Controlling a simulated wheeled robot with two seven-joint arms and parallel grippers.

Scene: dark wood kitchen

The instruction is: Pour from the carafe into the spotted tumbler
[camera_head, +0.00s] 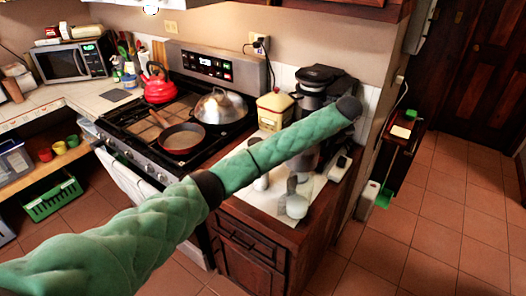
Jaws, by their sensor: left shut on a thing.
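My left arm in its green quilted sleeve crosses the view from the lower left and ends in a dark joint over the right-hand counter. My left gripper (293,183) is small, grey and mostly hidden below and behind that arm. It is shut on what appears to be the carafe; the grip itself is not clear. A pale, rounded vessel (297,206) shows just below it, near the counter's front edge. Another small white thing (261,182) stands to its left, partly covered by the arm. I cannot make out spots on either. My right gripper is not in view.
A black coffee machine (322,82) and a yellow-and-red canister (275,107) stand at the back of the counter (262,203). The stove to the left holds a frying pan (182,139), a domed steel lid (219,105) and a red kettle (159,84). Open tiled floor lies right.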

